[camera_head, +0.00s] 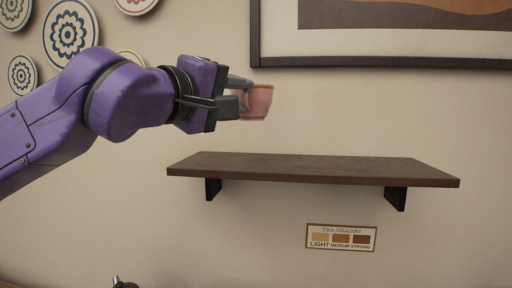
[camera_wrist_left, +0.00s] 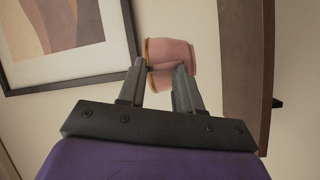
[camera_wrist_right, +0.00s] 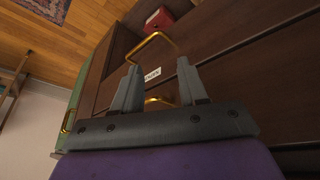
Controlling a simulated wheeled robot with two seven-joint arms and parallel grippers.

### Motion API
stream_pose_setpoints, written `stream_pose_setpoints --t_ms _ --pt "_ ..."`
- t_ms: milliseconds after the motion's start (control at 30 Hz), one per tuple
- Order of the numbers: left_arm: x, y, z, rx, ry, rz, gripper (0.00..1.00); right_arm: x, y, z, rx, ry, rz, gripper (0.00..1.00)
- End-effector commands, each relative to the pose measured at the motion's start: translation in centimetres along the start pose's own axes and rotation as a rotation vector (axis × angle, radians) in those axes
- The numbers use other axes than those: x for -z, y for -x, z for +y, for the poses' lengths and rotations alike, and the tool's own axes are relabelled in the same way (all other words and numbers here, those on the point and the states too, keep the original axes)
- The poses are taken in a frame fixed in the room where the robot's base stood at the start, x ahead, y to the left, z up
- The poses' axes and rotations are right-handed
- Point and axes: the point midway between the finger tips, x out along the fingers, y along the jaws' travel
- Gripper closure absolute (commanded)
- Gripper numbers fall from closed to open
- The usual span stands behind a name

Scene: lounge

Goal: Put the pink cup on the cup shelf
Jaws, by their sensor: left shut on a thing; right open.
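The pink cup (camera_head: 257,103) has a gold-brown rim and is held up in the air, upright, above the wall shelf. My left gripper (camera_head: 241,98) is shut on the pink cup. In the left wrist view the cup (camera_wrist_left: 170,52) shows between and beyond the fingertips (camera_wrist_left: 160,72). The brown wooden shelf (camera_head: 310,168) is bare and sits below the cup on two black brackets. Its edge also runs down the right of the left wrist view (camera_wrist_left: 245,70). My right gripper (camera_wrist_right: 158,75) is open and empty, facing dark drawers.
A framed picture (camera_head: 385,62) hangs above the shelf at the right. Patterned plates (camera_head: 72,33) hang at the upper left. A tea shades sign (camera_head: 341,238) is below the shelf. Drawers with brass handles (camera_wrist_right: 158,42) and a red box (camera_wrist_right: 166,17) are near my right gripper.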

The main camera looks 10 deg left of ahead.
Motion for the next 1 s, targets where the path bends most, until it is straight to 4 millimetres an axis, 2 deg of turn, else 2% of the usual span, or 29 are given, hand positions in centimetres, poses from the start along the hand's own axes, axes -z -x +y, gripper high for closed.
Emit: stream_pose_setpoints --t_ms 100,200,500,600,1000 --pt "1.3 -2.8 -2.1 0.007 0.004 0.001 1.00 0.5 1.1 0.1 0.001 0.000 0.001 0.57" --pt "1.3 -4.1 -5.0 0.006 0.001 0.002 1.00 0.4 0.9 0.0 0.001 -0.001 0.002 0.57" --pt "1.4 -6.3 -9.3 0.006 0.001 0.003 1.00 0.5 1.0 0.1 0.001 0.000 0.001 0.57" --pt "0.7 -6.1 -11.0 0.005 0.000 0.004 1.00 0.3 0.6 0.0 0.001 0.000 0.001 0.57" --pt "0.4 -6.0 -11.7 0.003 0.000 0.006 1.00 0.2 0.4 0.0 0.001 0.000 0.001 0.57"
